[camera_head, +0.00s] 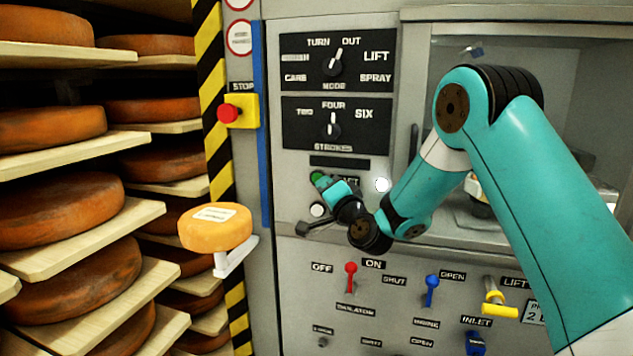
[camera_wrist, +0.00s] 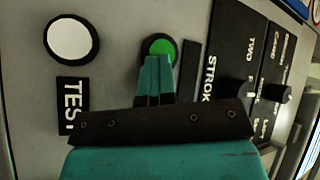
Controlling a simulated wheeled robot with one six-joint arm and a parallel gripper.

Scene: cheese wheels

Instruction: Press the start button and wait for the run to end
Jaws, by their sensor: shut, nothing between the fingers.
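The green button (camera_head: 317,177) is on the grey machine panel, below the strokes dial. Its label is mostly covered by my gripper. My gripper (camera_head: 325,184) is shut and empty, with its teal fingertips at the button. In the wrist view, the shut fingertips (camera_wrist: 156,60) overlap the lower edge of the green button (camera_wrist: 161,45). I cannot tell whether they touch it or whether it is pushed in. A small round white light (camera_head: 382,185) shows right of the button. A dark narrow display strip (camera_head: 339,162) above the button shows no readable text.
A white test button (camera_wrist: 72,40) is close beside the green one. The mode dial (camera_head: 335,60) and strokes dial (camera_head: 333,126) are above. A red stop button (camera_head: 229,112) is at left. Toggle switches, including a red one (camera_head: 351,276), are below. A cheese wheel (camera_head: 214,235) sits left.

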